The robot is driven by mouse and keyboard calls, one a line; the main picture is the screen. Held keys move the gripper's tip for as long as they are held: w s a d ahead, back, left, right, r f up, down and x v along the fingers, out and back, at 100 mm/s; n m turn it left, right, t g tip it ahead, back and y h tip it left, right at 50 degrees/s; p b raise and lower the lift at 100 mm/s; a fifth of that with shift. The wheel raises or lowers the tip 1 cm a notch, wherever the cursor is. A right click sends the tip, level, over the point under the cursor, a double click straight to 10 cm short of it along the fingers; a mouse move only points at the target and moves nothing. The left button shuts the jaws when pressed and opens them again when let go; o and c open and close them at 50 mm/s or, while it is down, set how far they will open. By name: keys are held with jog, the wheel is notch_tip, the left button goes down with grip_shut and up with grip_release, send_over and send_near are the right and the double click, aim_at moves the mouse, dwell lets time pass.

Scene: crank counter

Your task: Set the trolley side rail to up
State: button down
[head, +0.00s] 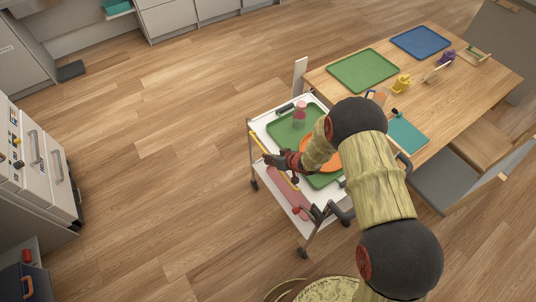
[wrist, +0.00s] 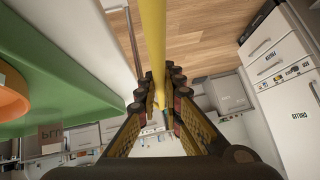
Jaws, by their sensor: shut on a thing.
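The white trolley (head: 258,121) stands at the left end of the wooden table. Its side rail is a yellow bar (head: 258,143) along the trolley's left long side. My gripper (head: 271,159) reaches over the trolley top and is shut on this bar. In the wrist view the yellow rail (wrist: 153,40) runs from the top edge down between both fingers (wrist: 160,92). My arm and gripper hide part of the rail and trolley top. I cannot tell the rail's exact height against the top.
A green tray (head: 284,131) with an orange plate (head: 305,146) and a pinkish cup (head: 300,113) is on the trolley. A pink item (head: 290,201) lies on the lower shelf. The wooden table (head: 460,95) stands to the right. The floor (head: 165,150) left of the trolley is clear.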

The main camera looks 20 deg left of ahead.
jog(key=w+m+g+y, duration=0.1)
jog(key=d+m+g+y+p, duration=0.1)
jog(key=y, duration=0.1)
jog(key=w+d+m+g+y+p, duration=0.1)
jog(key=shift+w+d+r+m+g+y, duration=0.1)
jog(key=shift+w+r+m+g+y, duration=0.2)
jog(key=shift+g, duration=0.1)
jog(key=shift+w+d+m+y+b, duration=0.2)
jog(key=shift+m+y+b, duration=0.1)
jog(key=shift+y+b, duration=0.1)
jog(key=shift+r, duration=0.1)
jog(key=c, duration=2)
grip_release()
jog(key=shift+c, duration=0.2)
jog(key=shift+o, duration=0.6)
jog(key=shift+s+a, duration=0.1)
